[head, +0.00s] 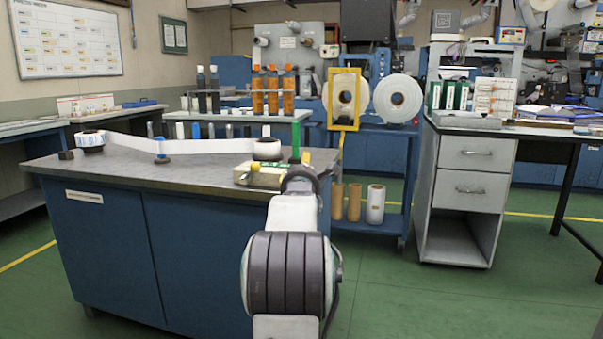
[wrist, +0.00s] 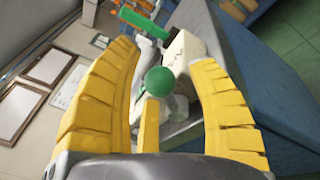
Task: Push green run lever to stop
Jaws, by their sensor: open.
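A green ball knob (wrist: 160,81), which looks like the run lever's end, shows in the wrist view between the yellow fingers of my gripper (wrist: 165,55). The fingers are spread apart with visible space on both sides of the knob. A pale machine body (wrist: 184,52) lies behind the knob. The lever's stem is mostly hidden, and contact with the knob cannot be told. In the head view my arm reaches to the bench's right end, beside a cream box (head: 262,179). My arm hides most of the gripper there, and the knob cannot be made out.
A green upright post (head: 295,140) stands on the bench close behind my arm; a green cylinder (wrist: 140,22) also shows in the wrist view. A white web (head: 205,147) runs along the bench (head: 120,165) between two rolls. Green floor (head: 440,300) is clear at right.

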